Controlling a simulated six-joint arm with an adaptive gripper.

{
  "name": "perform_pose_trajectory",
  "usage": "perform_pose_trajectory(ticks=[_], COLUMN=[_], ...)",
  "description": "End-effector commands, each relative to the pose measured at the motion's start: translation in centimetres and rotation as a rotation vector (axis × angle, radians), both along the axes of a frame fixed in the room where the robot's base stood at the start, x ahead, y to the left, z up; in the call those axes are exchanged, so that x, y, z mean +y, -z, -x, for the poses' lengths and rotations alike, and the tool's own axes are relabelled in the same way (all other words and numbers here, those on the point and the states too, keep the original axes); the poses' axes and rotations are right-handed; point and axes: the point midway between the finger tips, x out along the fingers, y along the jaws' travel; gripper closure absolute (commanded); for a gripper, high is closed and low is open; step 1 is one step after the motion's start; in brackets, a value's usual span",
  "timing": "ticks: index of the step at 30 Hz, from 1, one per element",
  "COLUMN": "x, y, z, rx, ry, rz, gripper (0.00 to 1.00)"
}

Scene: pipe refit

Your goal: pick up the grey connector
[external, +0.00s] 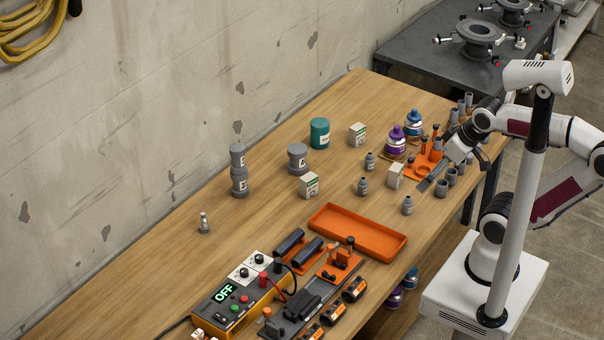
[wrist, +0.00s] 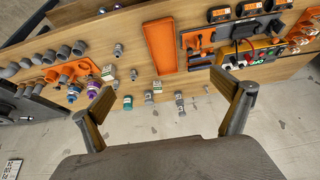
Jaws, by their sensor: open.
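Several plain grey pipe connectors (external: 442,187) stand along the right end of the wooden workbench; which one is the grey connector I cannot tell. In the wrist view they form a row of grey pieces (wrist: 62,51) at upper left. My gripper (external: 478,158) is above this end of the bench, beside the orange fixture, and partly hides the pieces behind it. In the wrist view my gripper (wrist: 150,97) has its two fingers wide apart, with nothing between them. The connectors lie apart from the fingers.
An orange fixture (external: 424,163) stands beside the connectors, with purple (external: 396,140) and blue-capped bottles behind it. Labelled grey containers (external: 297,158), small cartons and a teal can (external: 319,133) stand mid-bench. An empty orange tray (external: 358,232) lies near the front edge. A power unit (external: 235,298) stands at lower left.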

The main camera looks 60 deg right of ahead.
Motion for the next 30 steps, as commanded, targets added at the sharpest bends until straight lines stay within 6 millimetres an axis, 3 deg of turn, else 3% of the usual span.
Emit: perform_pose_trajectory(ticks=[2,6,9,22,30], x=[0.0,0.0,0.0,-0.3,-3.1], y=[0.0,0.0,0.0,0.0,-0.1], z=[0.0,0.0,0.0,-0.4,-3.7], rx=[0.0,0.0,0.0,-0.004,-0.048], ry=[0.0,0.0,0.0,0.006,0.048], rz=[0.0,0.0,0.0,0.007,0.075], gripper=[0.0,0.36,0.57,0.57,0.57])
